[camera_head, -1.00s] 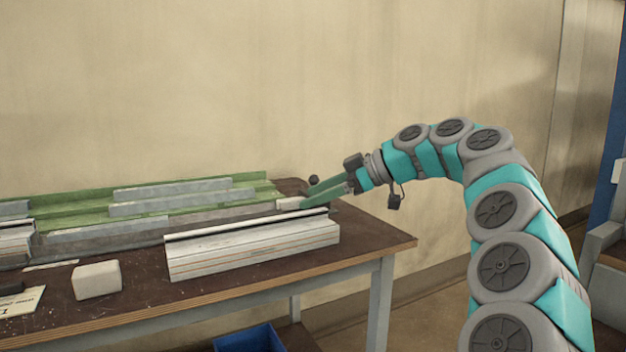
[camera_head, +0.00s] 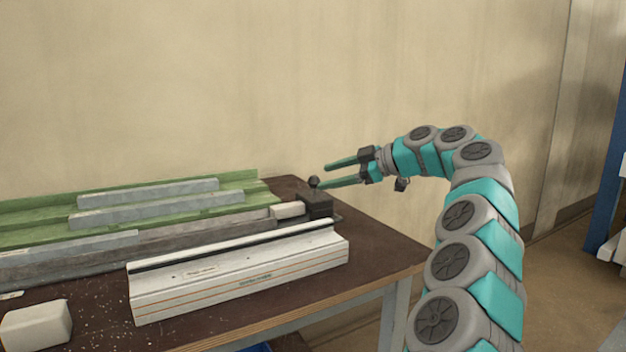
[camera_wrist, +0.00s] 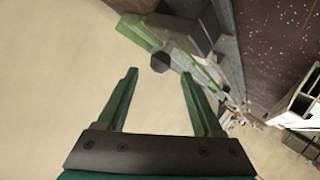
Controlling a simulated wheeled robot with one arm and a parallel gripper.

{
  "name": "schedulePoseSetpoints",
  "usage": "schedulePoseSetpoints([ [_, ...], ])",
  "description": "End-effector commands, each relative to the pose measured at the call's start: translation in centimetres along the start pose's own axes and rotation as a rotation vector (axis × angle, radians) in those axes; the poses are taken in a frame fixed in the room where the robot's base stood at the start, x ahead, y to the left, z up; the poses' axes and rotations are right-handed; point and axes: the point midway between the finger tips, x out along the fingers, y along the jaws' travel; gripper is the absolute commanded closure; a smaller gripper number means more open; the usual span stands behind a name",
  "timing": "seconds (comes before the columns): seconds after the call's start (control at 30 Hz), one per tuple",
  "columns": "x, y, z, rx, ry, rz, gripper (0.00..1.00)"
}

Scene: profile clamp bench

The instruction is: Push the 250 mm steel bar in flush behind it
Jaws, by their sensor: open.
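Several grey steel bars lie lengthwise at the left: an upper bar (camera_head: 150,192) and a middle bar (camera_head: 155,208) on the green tray, and a front bar (camera_head: 85,248) along the grey rail. No readable length mark shows, so I cannot tell which is 250 mm. A pale block (camera_head: 287,210) sits at the rail's right end, beside a dark clamp block (camera_head: 317,204) with a black knob (camera_head: 314,182). My gripper (camera_head: 325,176) is open and empty, its fingers near the knob. The wrist view shows the knob (camera_wrist: 160,62) between and beyond the open fingertips.
A long white profile (camera_head: 240,277) with a dark top strip lies in front of the rail. A white block (camera_head: 36,325) sits at the front left. The dark tabletop (camera_head: 375,248) is clear at its right end. A plain wall stands behind.

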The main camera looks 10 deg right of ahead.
Motion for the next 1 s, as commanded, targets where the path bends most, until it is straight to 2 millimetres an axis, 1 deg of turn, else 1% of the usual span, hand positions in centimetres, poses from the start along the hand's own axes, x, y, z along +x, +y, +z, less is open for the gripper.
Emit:
schedulePoseSetpoints([
  [0.03,0.8,0.0,-0.1,0.001,0.001,-0.003,0.32],
  [0.2,3.6,-0.1,-0.1,0.001,0.000,-0.006,0.32],
  [0.3,4.7,0.0,0.0,0.002,-0.002,-0.001,0.32],
  [0.43,5.2,0.0,0.1,0.002,-0.002,0.000,0.32],
  [0.63,5.2,0.0,0.1,0.002,-0.002,0.000,0.33],
  [1.0,5.2,0.0,0.1,0.002,-0.001,0.000,0.75],
])
